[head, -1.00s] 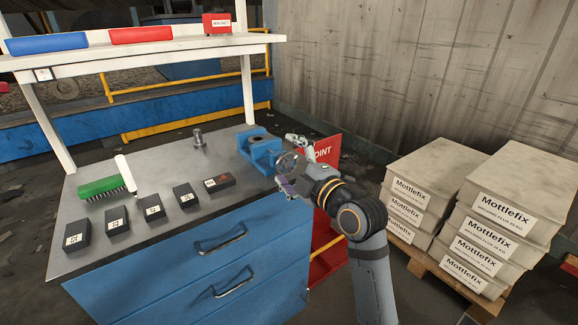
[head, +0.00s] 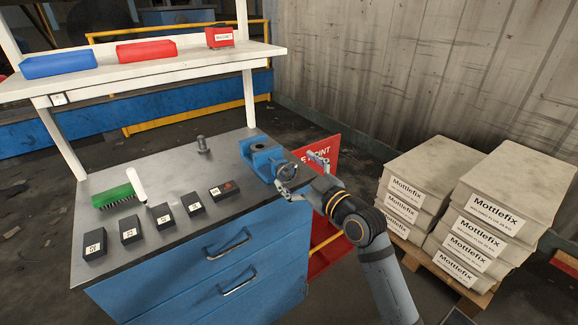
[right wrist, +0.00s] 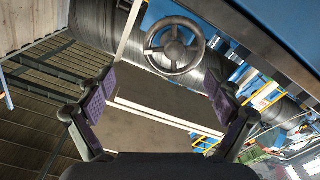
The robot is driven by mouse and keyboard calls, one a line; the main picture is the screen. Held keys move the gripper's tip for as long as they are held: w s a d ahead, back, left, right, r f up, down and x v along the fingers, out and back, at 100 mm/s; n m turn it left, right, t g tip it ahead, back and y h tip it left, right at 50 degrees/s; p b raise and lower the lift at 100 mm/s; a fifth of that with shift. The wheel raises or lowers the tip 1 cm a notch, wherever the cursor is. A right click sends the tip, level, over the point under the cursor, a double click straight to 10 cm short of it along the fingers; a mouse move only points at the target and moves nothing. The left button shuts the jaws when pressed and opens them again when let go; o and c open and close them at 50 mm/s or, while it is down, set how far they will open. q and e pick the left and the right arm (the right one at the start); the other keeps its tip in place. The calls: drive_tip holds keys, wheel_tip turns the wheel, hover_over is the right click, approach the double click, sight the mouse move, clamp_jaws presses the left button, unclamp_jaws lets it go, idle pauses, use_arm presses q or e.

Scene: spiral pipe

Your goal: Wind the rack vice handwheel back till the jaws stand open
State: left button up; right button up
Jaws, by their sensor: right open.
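The blue rack vice (head: 262,157) sits at the right end of the grey bench top. Its dark round handwheel (head: 287,172) faces right, past the bench edge. I cannot tell how wide the vice jaws stand. My right gripper (head: 301,174) is open and empty, just right of the handwheel, with its fingers spread. In the right wrist view the spoked handwheel (right wrist: 174,52) shows whole, ahead of and above the open right gripper (right wrist: 161,98), apart from its purple finger pads. My left gripper is not in view.
Several black labelled blocks (head: 166,215), a green brush (head: 115,196) and a metal post (head: 203,145) stand on the bench. A white shelf (head: 150,70) spans its back. Stacked Mottlefix boxes (head: 490,215) are at right.

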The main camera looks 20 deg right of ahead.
drive_tip(key=shift+w+d+f+m+p, duration=0.1)
drive_tip(key=shift+w+d+m+p, duration=0.45)
drive_tip(key=shift+m, duration=1.2)
drive_tip(key=shift+w+d+f+m+p, duration=0.15)
drive_tip(key=shift+w+m+p, duration=0.8)
drive_tip(key=shift+m, duration=0.75)
drive_tip(key=shift+w+d+f+m+p, duration=0.1)
drive_tip(key=shift+w+d+m+p, duration=0.2)
drive_tip(key=shift+w+m+p, duration=0.95)
use_arm(q)
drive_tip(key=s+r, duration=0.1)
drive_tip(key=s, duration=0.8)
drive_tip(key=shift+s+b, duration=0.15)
drive_tip(key=shift+b, duration=0.2)
use_arm(e)
drive_tip(key=shift+s+m, duration=0.5)
drive_tip(key=shift+s, duration=0.2)
